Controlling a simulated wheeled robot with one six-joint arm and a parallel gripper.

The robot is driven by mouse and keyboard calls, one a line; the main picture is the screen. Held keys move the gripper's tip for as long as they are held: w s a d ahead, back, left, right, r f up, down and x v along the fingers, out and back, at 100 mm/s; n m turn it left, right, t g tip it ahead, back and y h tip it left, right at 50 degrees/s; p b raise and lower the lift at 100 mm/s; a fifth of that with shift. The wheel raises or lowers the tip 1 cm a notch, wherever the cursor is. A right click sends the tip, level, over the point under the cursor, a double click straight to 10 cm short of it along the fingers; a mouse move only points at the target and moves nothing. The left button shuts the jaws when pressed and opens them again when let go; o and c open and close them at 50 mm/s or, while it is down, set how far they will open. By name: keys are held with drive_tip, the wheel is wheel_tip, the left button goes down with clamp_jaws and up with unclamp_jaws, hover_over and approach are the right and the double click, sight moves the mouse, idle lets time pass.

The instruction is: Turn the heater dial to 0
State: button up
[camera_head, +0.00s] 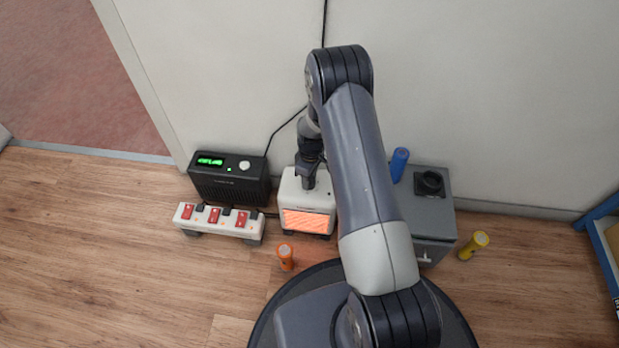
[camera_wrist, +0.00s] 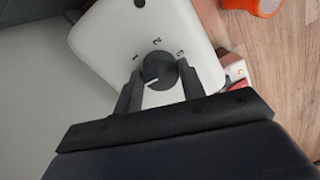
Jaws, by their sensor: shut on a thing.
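The heater (camera_head: 307,222) is a small white box on the floor by the wall, with its front grille glowing orange. My gripper (camera_head: 309,184) reaches down onto its top, and the dial is hidden there. In the wrist view, the round black dial (camera_wrist: 159,67) sits on the heater's white top (camera_wrist: 110,37). My gripper (camera_wrist: 160,76) is shut on the dial, one finger on each side. The numbers 1, 2 and 3 show around it; no 0 is visible. The dial's white mark points to the lower left, past the 1, toward the left finger.
A black box with a green display (camera_head: 230,185) and a white power strip with red switches (camera_head: 220,222) stand left of the heater. An orange flashlight (camera_head: 285,257) is in front. A grey cabinet (camera_head: 432,215), a blue cylinder (camera_head: 399,163) and a yellow flashlight (camera_head: 473,245) are right.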

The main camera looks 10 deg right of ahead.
drive_tip(key=shift+n, duration=0.6)
drive_tip(key=o, duration=1)
wheel_tip(320, 180, up, 11)
drive_tip(key=p, duration=0.4)
drive_tip(key=shift+w+d, duration=0.2)
drive_tip(key=shift+w, duration=0.1)
drive_tip(key=shift+f, duration=0.1)
